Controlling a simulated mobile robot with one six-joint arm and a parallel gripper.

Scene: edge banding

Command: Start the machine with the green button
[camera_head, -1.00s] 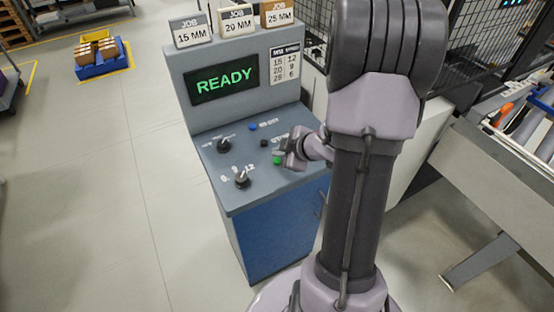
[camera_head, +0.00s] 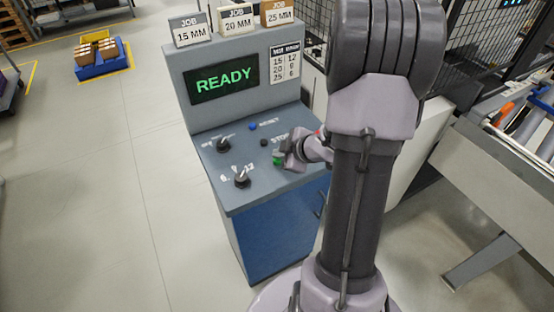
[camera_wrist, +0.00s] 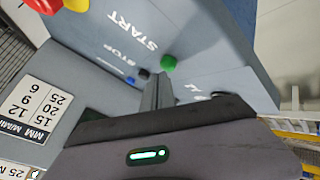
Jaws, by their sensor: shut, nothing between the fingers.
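The green button (camera_head: 277,160) sits on the sloped top of the grey and blue control console (camera_head: 250,200). My gripper (camera_head: 281,155) is shut and empty, close above the button and partly covering it. In the wrist view the green button (camera_wrist: 168,63) shows near the START label, just beyond the closed fingertips (camera_wrist: 158,80). I cannot tell whether they touch it. The screen (camera_head: 222,81) reads READY in green.
Two black knobs (camera_head: 242,178), a blue RESET button (camera_head: 253,126) and a black STOP button (camera_head: 264,142) are on the panel. A red knob on yellow (camera_wrist: 75,4) shows in the wrist view.

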